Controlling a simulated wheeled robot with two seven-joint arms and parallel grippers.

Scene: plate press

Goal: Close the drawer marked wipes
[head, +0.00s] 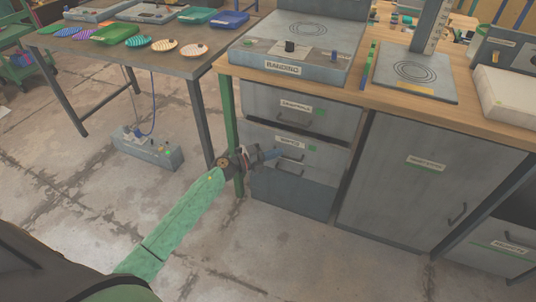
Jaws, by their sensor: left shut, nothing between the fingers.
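A grey drawer stack stands under the wooden bench. The upper drawer (340,128) has a white label, a green square and a dark handle. The drawer below it (334,160) carries a small label (289,140) that seems to read wipes, beside another green square. How far this drawer stands out, if at all, I cannot tell. My left gripper (272,154) is shut and empty, in front of the left half of that drawer and close to its handle (292,157). Whether it touches is unclear. My right gripper is out of view.
A grey cupboard (390,190) with a handle stands right of the drawers. A green bench leg (228,125) rises just left of my gripper. A grey box (147,148) with a cable lies on the floor. Open floor (290,260) lies in front.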

